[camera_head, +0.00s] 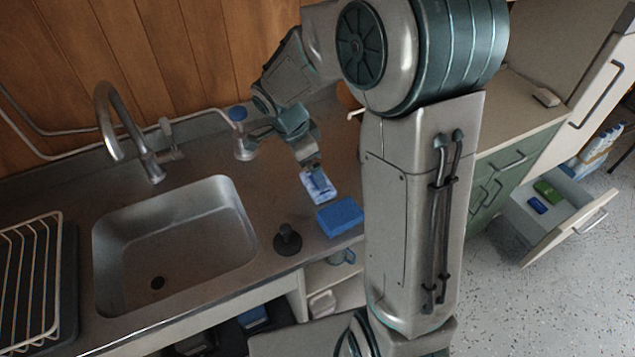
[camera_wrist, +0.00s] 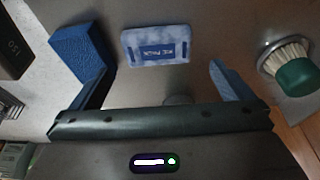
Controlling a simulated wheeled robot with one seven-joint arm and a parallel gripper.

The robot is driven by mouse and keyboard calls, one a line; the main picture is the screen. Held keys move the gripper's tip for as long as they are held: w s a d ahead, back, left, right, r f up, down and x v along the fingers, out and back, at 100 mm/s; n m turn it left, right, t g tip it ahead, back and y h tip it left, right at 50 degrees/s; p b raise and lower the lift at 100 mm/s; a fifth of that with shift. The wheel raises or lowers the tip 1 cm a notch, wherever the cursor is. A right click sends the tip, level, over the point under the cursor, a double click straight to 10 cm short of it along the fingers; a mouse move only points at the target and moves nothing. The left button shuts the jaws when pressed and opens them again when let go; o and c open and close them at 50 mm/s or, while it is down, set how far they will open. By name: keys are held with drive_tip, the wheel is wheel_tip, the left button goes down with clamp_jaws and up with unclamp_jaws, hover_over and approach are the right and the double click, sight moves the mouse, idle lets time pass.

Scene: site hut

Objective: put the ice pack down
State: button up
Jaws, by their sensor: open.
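The ice pack (camera_head: 318,187), a pale blue and white packet with a dark blue label, lies flat on the steel counter to the right of the sink. In the wrist view the ice pack (camera_wrist: 156,46) shows whole, with "ICE PACK" on its label. My gripper (camera_head: 313,167) is just above the pack's far end in the head view, open and holding nothing. In the wrist view my gripper (camera_wrist: 162,78) has its fingers wide apart, and the pack shows between and beyond them. Whether a finger touches the pack I cannot tell.
A blue block (camera_head: 340,217) lies close beside the pack, near the counter's front edge. A black knobbed item (camera_head: 287,241) stands by the sink (camera_head: 176,240). A brush with a green knob (camera_wrist: 296,77) shows at right in the wrist view. An open drawer (camera_head: 550,215) is far right.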

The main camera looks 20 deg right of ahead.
drive_tip(key=shift+p+x, duration=0.7)
drive_tip(key=shift+x, duration=2.7)
drive_tip(key=shift+s, duration=0.2)
drive_tip(key=c, duration=0.9)
drive_tip(key=shift+o, duration=0.2)
drive_tip(key=shift+r, duration=0.15)
wheel_tip(320, 180, up, 10)
drive_tip(key=b, duration=0.1)
